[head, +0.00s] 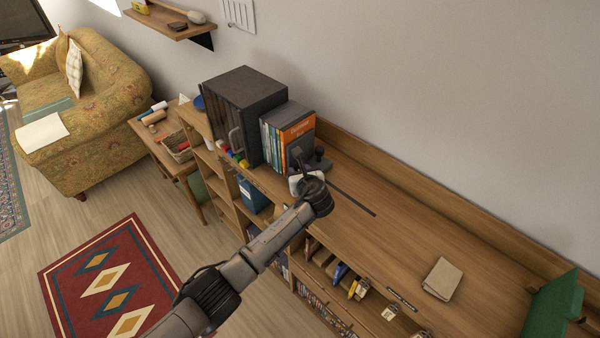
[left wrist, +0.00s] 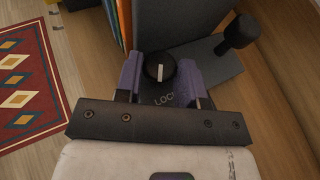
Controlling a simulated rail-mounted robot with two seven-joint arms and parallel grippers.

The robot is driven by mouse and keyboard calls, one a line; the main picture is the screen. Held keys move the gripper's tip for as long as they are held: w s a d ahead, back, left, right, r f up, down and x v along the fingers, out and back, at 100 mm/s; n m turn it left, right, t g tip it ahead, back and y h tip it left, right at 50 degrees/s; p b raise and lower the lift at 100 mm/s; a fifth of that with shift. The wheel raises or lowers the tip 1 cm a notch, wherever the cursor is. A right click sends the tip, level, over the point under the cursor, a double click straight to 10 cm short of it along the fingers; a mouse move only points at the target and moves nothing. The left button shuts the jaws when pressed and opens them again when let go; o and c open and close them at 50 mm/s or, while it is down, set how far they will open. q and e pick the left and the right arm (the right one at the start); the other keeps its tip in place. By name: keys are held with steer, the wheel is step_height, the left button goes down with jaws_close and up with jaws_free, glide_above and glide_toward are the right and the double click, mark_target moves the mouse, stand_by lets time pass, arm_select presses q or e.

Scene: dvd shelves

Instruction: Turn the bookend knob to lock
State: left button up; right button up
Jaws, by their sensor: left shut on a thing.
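The dark grey bookend (head: 320,163) stands on the shelf top against the right end of a row of DVD cases (head: 286,133). In the left wrist view its base plate (left wrist: 208,66) carries a round black knob (left wrist: 158,66) with a white pointer line. The line runs roughly toward the partly visible word LOCK on the base. My left gripper (head: 303,180) is at the bookend; in the left wrist view its purple fingers (left wrist: 160,82) are shut on the knob, one on each side. My right gripper is not in view.
A large black case (head: 245,100) stands left of the DVDs. A black-headed post (left wrist: 240,31) rises from the bookend base. A dark slot (head: 352,198) runs along the clear shelf top to the right. A tan booklet (head: 442,278) and green object (head: 553,305) lie farther right.

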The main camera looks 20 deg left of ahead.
arm_select(q)
steer(key=c, duration=0.3)
steer(key=shift+d+n+g+y, duration=0.15)
steer(key=shift+n+g+y, duration=0.45)
steer(key=shift+n, duration=0.1)
steer(key=shift+w+f+n+g+y+b, duration=0.1)
steer(key=shift+w+n+g+y+b, duration=0.05)
steer(key=shift+n+g+y+b, duration=0.45)
steer(key=n+g+y+b, duration=0.1)
steer(key=n+g+b, duration=0.1)
steer(key=b, duration=0.1)
steer(key=shift+w+d+f, duration=0.1)
steer(key=shift+w+d, duration=0.05)
steer(key=shift+n+g+y+b, duration=0.5)
steer(key=shift+n+b, duration=0.15)
steer(key=shift+n, duration=0.05)
steer(key=shift+r, duration=0.2)
steer(key=o, duration=0.9)
steer(key=shift+c, duration=0.2)
